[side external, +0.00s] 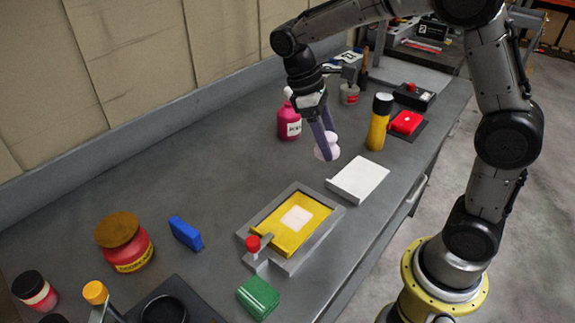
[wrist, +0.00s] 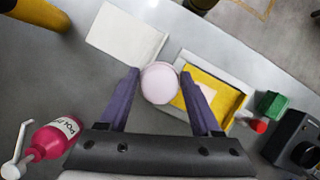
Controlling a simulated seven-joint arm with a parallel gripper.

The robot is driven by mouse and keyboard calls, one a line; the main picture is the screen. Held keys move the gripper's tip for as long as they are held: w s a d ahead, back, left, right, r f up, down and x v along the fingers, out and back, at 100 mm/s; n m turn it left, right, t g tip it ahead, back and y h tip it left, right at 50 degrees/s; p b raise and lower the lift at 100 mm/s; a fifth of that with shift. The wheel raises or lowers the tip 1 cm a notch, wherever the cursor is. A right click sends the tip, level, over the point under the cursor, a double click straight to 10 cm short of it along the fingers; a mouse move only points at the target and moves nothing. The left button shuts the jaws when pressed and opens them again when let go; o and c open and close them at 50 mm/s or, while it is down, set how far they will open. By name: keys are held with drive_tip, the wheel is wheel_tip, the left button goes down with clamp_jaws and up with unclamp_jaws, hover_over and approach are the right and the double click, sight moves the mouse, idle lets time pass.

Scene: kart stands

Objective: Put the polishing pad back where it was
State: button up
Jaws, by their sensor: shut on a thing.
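A pale pinkish, round polishing pad (side external: 327,148) is held between the fingertips of my gripper (side external: 325,135), above the grey bench. In the wrist view the pad (wrist: 159,83) sits between the two purple fingers of my gripper (wrist: 159,74), which are shut on it. A grey frame with a yellow inner plate (side external: 264,237) lies on the bench below and to the lower left of the pad. A pale pinkish square patch (side external: 297,217) shows on the yellow plate.
A white flat slab (side external: 358,180) lies right of the pad. A pink pump bottle (side external: 289,122) and a yellow black-capped bottle (side external: 379,122) stand behind. A green block (side external: 258,298), blue block (side external: 186,233) and red jar (side external: 125,245) are nearer. The left middle bench is clear.

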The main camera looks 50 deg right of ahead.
drive_tip(key=w+f, duration=0.2)
drive_tip(key=w, duration=0.1)
drive_tip(key=w+f, duration=0.3)
drive_tip(key=w, duration=0.1)
drive_tip(key=w+f, duration=0.2)
drive_tip(key=w, duration=0.1)
drive_tip(key=shift+w+d+f, duration=0.25)
drive_tip(key=shift+d+f, duration=0.05)
drive_tip(key=shift+d, duration=0.1)
drive_tip(key=shift+w+f, duration=0.55)
drive_tip(key=shift+f, duration=0.05)
drive_tip(key=shift+w+f, duration=0.1)
drive_tip(key=shift+f, duration=1.55)
drive_tip(key=o, duration=1.2)
drive_tip(key=shift+f, duration=0.15)
